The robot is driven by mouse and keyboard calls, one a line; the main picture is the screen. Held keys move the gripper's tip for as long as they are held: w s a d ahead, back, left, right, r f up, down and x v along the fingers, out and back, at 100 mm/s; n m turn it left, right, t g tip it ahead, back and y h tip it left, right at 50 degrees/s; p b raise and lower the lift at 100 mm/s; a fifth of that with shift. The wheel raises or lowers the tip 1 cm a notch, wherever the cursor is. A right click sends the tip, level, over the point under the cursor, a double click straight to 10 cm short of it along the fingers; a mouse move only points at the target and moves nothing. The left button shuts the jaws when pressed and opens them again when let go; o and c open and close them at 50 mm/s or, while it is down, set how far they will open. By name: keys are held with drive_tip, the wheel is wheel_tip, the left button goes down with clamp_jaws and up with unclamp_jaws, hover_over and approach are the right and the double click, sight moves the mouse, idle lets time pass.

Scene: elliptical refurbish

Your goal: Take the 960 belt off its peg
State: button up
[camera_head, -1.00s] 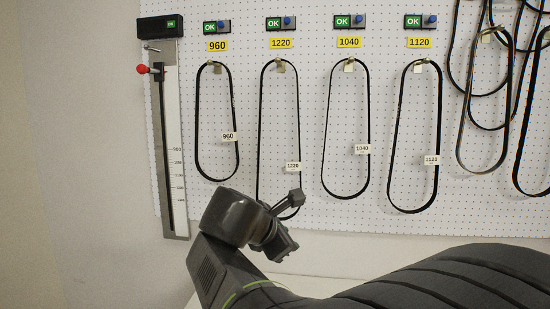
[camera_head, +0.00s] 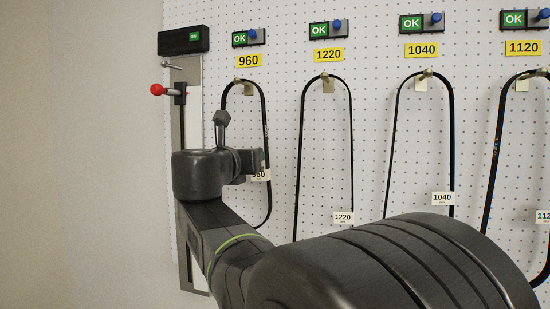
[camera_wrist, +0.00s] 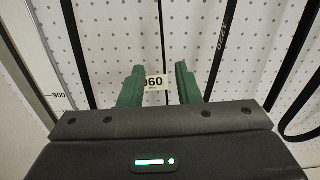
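The 960 belt (camera_head: 266,130) is a thin black loop hanging from its peg (camera_head: 245,84) under the yellow 960 label (camera_head: 248,60). My arm hides most of its left side. Its white 960 tag (camera_head: 261,175) hangs low on the right strand and is partly covered by my gripper (camera_head: 261,160). In the wrist view, my gripper (camera_wrist: 159,78) has its two green fingers apart, with the 960 tag (camera_wrist: 154,83) showing between their tips. I cannot tell the depth between the tips and the tag. Black strands run outside both fingers; none is visibly gripped.
The 1220 belt (camera_head: 300,145), 1040 belt (camera_head: 450,140) and 1120 belt (camera_head: 494,145) hang to the right on the white pegboard (camera_head: 375,150). A measuring gauge with a red knob (camera_head: 157,90) stands close on the left. Green OK boxes (camera_head: 240,39) sit above the labels.

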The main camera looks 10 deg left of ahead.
drive_tip(key=shift+w+d+p, duration=0.25)
drive_tip(key=shift+w+d, duration=0.15)
drive_tip(key=shift+w, duration=1.15)
drive_tip(key=shift+w+d+p, duration=0.2)
drive_tip(key=shift+w+d, duration=0.15)
drive_tip(key=shift+w, duration=1.2)
drive_tip(key=shift+w+d+p, duration=0.25)
drive_tip(key=shift+w+d, duration=0.15)
drive_tip(key=shift+w, duration=1.15)
clamp_jaws()
